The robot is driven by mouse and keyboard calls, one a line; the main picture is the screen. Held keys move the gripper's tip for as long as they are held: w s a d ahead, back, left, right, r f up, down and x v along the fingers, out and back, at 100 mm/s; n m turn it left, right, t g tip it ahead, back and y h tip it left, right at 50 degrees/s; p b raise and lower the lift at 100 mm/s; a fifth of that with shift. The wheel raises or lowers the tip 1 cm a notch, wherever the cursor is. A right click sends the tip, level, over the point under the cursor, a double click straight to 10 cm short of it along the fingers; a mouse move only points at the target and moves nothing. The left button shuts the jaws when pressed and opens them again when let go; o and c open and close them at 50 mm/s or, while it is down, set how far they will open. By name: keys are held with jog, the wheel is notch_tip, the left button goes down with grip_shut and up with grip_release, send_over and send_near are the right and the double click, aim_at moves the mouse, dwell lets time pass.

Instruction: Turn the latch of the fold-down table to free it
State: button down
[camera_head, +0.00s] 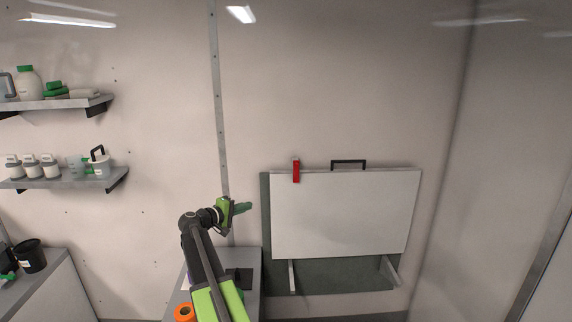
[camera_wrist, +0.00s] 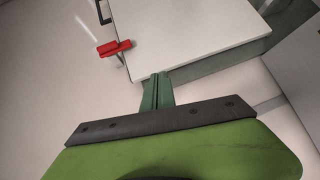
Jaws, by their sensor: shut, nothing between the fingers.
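The fold-down table (camera_head: 345,215) is a white panel lying flat against the wall, folded up. A red latch (camera_head: 296,171) stands upright over its top edge, left of the middle. My gripper (camera_head: 249,208) is left of the table and lower than the latch, apart from both in the head view. In the wrist view, the green fingers (camera_wrist: 158,78) are together with nothing between them. There the red latch (camera_wrist: 114,48) lies ahead and to the left of the fingertips, at the edge of the white table panel (camera_wrist: 185,35).
A black handle (camera_head: 348,163) sits on the table's top edge, right of the latch. Two support brackets (camera_head: 388,270) show below the panel. A grey cabinet (camera_head: 250,270) with an orange roll (camera_head: 184,312) stands below my arm. Shelves (camera_head: 70,180) with bottles hang at left.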

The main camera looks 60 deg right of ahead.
aim_at(296, 172)
jog(key=s+d+r+g+h, duration=0.1)
jog(key=d+r+h, duration=0.1)
jog(key=d+r, duration=0.45)
jog(key=shift+n, duration=0.3)
jog(key=s+d, duration=0.1)
jog(key=d, duration=0.3)
jog(key=s+d, duration=0.2)
jog(key=d, duration=0.1)
jog(key=s+d, duration=0.2)
jog(key=d, duration=0.2)
jog(key=shift+s+d+f+p, duration=0.1)
jog(key=shift+d+f+p, duration=0.1)
jog(key=shift+d+p, duration=0.15)
jog(key=shift+d, duration=0.1)
jog(key=shift+s, duration=0.1)
